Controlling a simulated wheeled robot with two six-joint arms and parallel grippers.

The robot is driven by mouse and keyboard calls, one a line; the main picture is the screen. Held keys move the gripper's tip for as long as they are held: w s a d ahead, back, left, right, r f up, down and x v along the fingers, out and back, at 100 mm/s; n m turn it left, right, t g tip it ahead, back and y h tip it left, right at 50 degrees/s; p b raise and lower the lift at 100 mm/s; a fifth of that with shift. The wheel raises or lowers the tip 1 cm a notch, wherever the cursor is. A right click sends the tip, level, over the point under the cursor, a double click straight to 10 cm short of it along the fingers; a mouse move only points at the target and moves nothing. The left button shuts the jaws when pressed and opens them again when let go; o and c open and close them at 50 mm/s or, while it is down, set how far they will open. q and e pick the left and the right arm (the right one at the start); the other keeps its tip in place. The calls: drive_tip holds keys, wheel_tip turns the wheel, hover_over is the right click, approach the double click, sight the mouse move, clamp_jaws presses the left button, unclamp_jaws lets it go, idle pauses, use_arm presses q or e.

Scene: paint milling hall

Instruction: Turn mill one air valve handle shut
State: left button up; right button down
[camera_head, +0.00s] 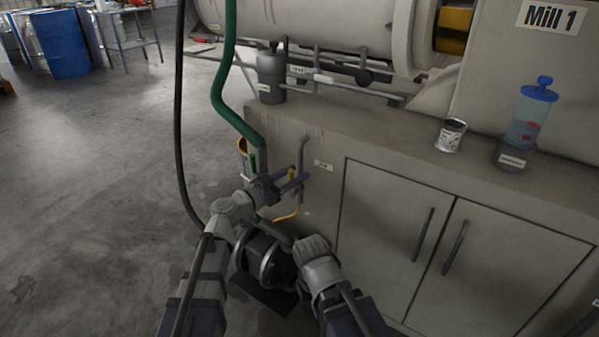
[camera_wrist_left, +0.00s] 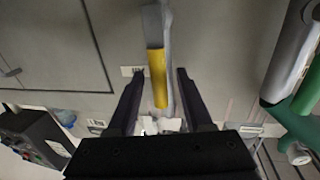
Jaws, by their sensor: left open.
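The air valve handle has a yellow grip (camera_head: 291,175) and sits on a thin grey pipe (camera_head: 303,150) at the side of the mill base, near a small white label (camera_head: 323,165). My left gripper (camera_head: 296,184) is open at the handle. In the left wrist view the yellow grip (camera_wrist_left: 158,78) shows between the two dark fingers of my left gripper (camera_wrist_left: 158,88), with gaps on both sides. The grip runs alongside the pipe there. Whether a finger touches it I cannot tell. My right arm shows at the bottom of the head view, but its fingers do not show.
A black pump-like unit (camera_head: 262,257) stands on the floor below the valve. A green hose (camera_head: 224,100) and a black cable (camera_head: 179,120) hang left of it. Cabinet doors (camera_head: 385,215) are to the right. Open floor (camera_head: 90,180) lies to the left.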

use_arm(q)
drive_tip(key=shift+x, duration=1.05)
clamp_jaws()
idle(0.7)
